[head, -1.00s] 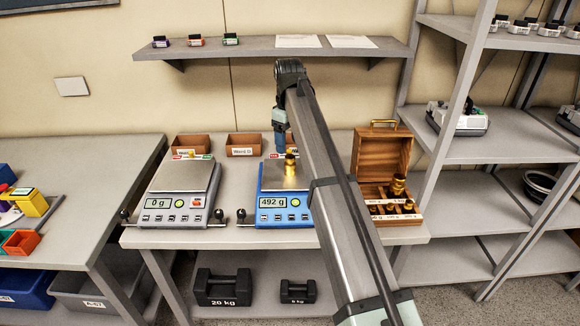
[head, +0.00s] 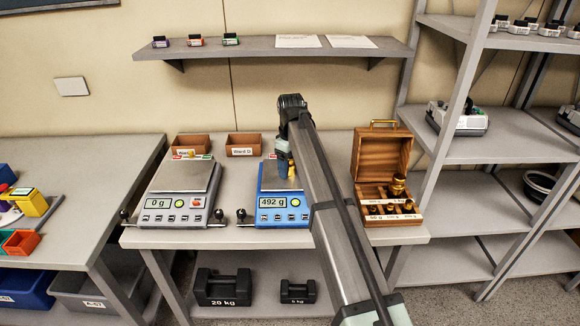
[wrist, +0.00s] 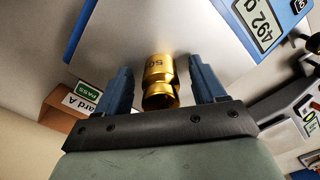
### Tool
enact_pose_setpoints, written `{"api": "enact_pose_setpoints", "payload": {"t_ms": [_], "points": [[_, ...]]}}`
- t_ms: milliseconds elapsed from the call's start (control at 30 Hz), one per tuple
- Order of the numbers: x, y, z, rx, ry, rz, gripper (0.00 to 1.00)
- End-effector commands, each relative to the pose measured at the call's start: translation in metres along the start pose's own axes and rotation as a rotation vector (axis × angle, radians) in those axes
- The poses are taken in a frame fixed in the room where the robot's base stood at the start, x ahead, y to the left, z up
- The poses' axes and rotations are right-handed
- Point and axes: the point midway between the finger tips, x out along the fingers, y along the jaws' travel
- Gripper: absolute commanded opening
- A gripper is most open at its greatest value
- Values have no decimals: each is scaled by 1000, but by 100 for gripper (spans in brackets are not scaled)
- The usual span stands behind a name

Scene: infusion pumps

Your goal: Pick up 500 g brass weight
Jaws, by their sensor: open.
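The brass weight (wrist: 160,75), with a "50…" marking partly showing, stands on the pan (wrist: 150,28) of the blue scale (head: 268,212), which reads 492 g. In the head view my gripper and arm mostly hide it. My gripper (wrist: 160,66) is open, with one blue finger on each side of the weight's knob end. Gaps show between the fingers and the brass in the wrist view. In the head view my gripper (head: 284,164) is low over the blue scale's pan.
A grey scale (head: 180,205) reading 0 g stands left. An open wooden box (head: 384,160) with several brass weights (head: 398,186) stands right of my arm. Small brown bins, including Ward D (head: 243,146), line the back. A shelf (head: 270,47) hangs above.

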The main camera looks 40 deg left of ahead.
Motion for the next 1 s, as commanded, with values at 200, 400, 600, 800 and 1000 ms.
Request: {"api": "enact_pose_setpoints", "payload": {"t_ms": [200, 400, 600, 800, 1000], "points": [[0, 0, 0, 0, 0, 0, 62], [-1, 0, 0, 0, 0, 0, 43], [-1, 0, 0, 0, 0, 0, 24], [-1, 0, 0, 0, 0, 0, 4], [-1, 0, 0, 0, 0, 0, 0]]}}
